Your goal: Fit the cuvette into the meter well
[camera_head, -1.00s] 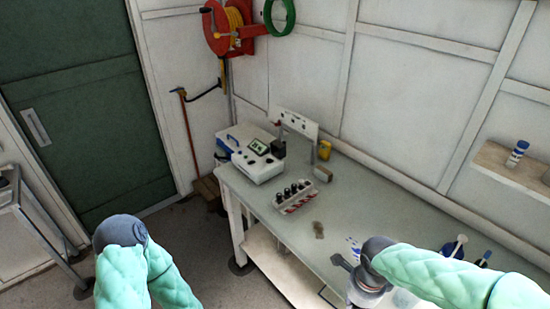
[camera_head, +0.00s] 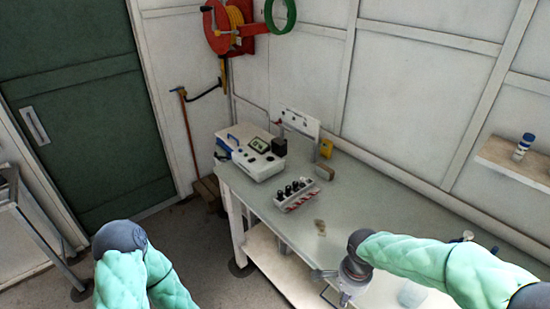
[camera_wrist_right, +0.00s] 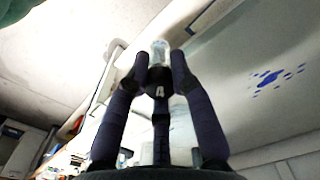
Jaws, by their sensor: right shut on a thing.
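The cuvette (camera_wrist_right: 160,52) is a small clear vial with a dark cap marked 4. In the right wrist view it sits between the fingertips of my right gripper (camera_wrist_right: 159,68), which is shut on it. In the head view my right gripper (camera_head: 322,273) is near the table's front edge, well to the right of and nearer than the meter; the cuvette is not clear there. The white meter (camera_head: 259,163) with a green screen stands at the table's far left end. A dark part (camera_head: 279,146) stands at its right; the well opening is too small to make out. My left gripper is out of view.
A rack (camera_head: 297,194) with several dark-capped vials stands on the table (camera_head: 350,200) between the meter and my right gripper. A brownish patch (camera_head: 320,227) lies near it. A yellow item (camera_head: 326,149) is by the wall. A shelf (camera_head: 515,163) holds a bottle.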

